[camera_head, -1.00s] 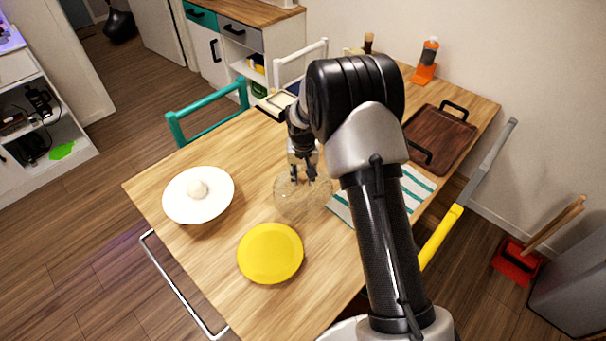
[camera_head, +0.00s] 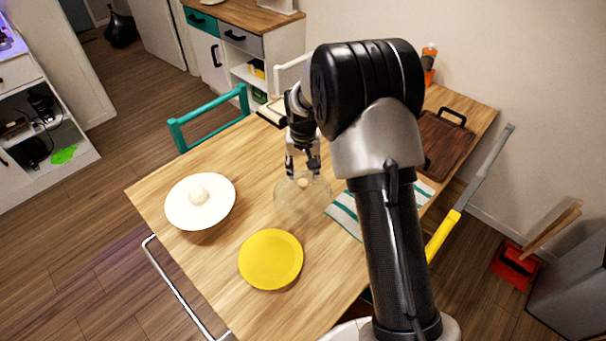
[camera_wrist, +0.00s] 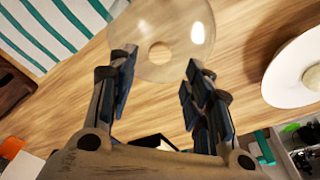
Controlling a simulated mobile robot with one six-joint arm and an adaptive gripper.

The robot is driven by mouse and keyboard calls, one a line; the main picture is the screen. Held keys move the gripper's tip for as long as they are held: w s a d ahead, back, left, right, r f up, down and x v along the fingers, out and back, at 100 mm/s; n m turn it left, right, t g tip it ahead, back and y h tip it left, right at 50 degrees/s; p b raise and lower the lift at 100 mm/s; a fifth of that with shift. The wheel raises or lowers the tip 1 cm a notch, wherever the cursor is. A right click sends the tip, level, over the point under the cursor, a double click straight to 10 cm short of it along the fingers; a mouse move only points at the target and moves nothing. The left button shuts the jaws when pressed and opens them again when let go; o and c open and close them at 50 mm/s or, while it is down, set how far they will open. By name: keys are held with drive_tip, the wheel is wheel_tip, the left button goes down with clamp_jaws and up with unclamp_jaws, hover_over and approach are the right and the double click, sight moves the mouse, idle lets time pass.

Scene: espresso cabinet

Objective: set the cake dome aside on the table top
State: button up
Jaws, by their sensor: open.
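The cake dome (camera_head: 301,208) is clear, see-through glass with a small pale wooden knob on top. It stands on the bare wooden table top (camera_head: 240,150), between the yellow plate and the striped cloth. In the wrist view, the dome (camera_wrist: 190,32) and its round knob show beyond my fingertips. My gripper (camera_head: 303,173) points down just above the knob. In the wrist view, my gripper (camera_wrist: 160,58) is open, its fingers apart and nothing held between them. The knob appears clear of both fingers.
A yellow plate (camera_head: 270,260) lies in front of the dome. A white disc with a round knob (camera_head: 183,213) is at left. A green-striped cloth (camera_head: 346,215) lies at right, partly behind my arm, near a dark wooden tray (camera_head: 446,142). A teal chair (camera_head: 212,125) stands behind the table.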

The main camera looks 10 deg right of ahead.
drive_tip(key=s+r+t, duration=0.1)
drive_tip(key=s+r, duration=0.6)
drive_tip(key=r, duration=0.4)
drive_tip(key=s+r, duration=0.7)
drive_tip(key=r, duration=0.4)
drive_tip(key=s+r+n+t, duration=0.1)
drive_tip(key=s+r+n, duration=0.1)
drive_tip(key=s, duration=1.9)
drive_tip(key=shift+s+d+r+t+p, duration=0.15)
drive_tip(key=shift+s+d+t+p, duration=0.05)
drive_tip(key=shift+s+t+p, duration=0.25)
